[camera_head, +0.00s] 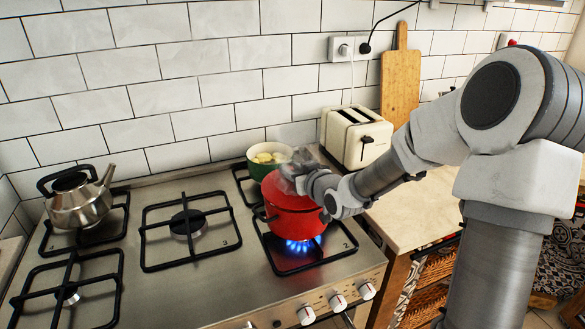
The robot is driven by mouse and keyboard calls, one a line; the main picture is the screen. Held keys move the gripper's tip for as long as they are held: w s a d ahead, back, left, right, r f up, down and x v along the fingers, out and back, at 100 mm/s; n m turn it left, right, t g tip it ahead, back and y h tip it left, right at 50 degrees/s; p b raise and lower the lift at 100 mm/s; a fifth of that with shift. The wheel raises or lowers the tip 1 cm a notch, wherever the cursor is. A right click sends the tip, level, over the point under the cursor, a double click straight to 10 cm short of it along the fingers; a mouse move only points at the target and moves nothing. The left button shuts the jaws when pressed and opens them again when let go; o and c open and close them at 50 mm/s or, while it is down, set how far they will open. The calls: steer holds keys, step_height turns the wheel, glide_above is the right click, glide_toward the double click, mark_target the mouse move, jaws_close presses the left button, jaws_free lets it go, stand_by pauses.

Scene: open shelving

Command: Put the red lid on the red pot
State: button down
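The red pot (293,222) stands on the front right burner, over a lit blue flame. The red lid (292,190) is at the top of the pot. It looks seated on or very close to the rim, but I cannot tell whether it fully touches. My gripper (297,172) is over the lid, at its top. The fingers look blurred and greyish, and the lid's knob is hidden behind them. I cannot tell whether the fingers are shut on it. My arm reaches in from the right.
A green pot (258,172) with pale food stands behind the red pot. A steel kettle (80,205) is at the left. A toaster (357,136) and a cutting board (400,85) stand on the counter (405,212). The middle burner (188,224) is empty.

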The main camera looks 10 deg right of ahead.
steer(key=shift+f+b, duration=0.35)
stand_by(0.4)
steer(key=shift+c, duration=2.4)
jaws_free()
steer(key=shift+s, duration=0.1)
